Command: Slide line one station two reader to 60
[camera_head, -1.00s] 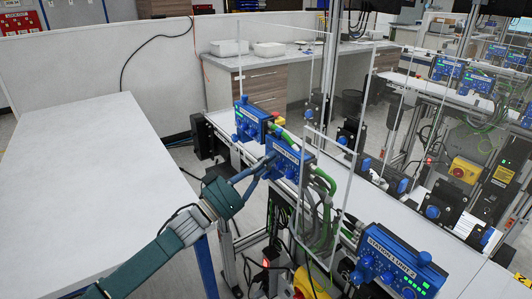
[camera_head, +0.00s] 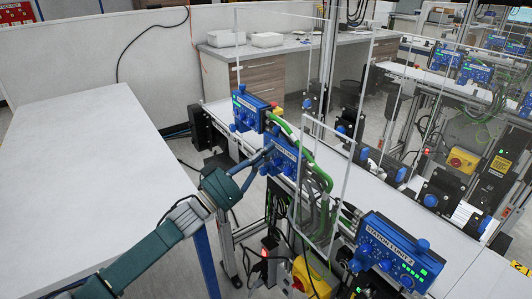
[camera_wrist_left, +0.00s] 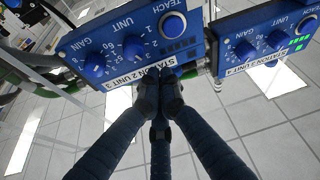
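Two blue reader boxes stand on the conveyor's near edge: a middle box (camera_head: 287,158) and a box behind it (camera_head: 250,108). In the left wrist view a box labelled "STATION 2 UNIT 3" (camera_wrist_left: 75,52) has a gain dial (camera_wrist_left: 95,64), a unit dial (camera_wrist_left: 133,47) and a teach button (camera_wrist_left: 173,25). A second box (camera_wrist_left: 265,45) stands right of it. My left gripper (camera_head: 269,150) is at the middle box; its fingertips (camera_wrist_left: 160,76) are together at the labelled box's lower edge. Whether something small is between them is hidden. My right gripper is not in view.
Clear panels (camera_head: 345,165) and green cables (camera_head: 300,140) are close to the gripper. A bare white table (camera_head: 85,150) lies left. More conveyors stand at the right.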

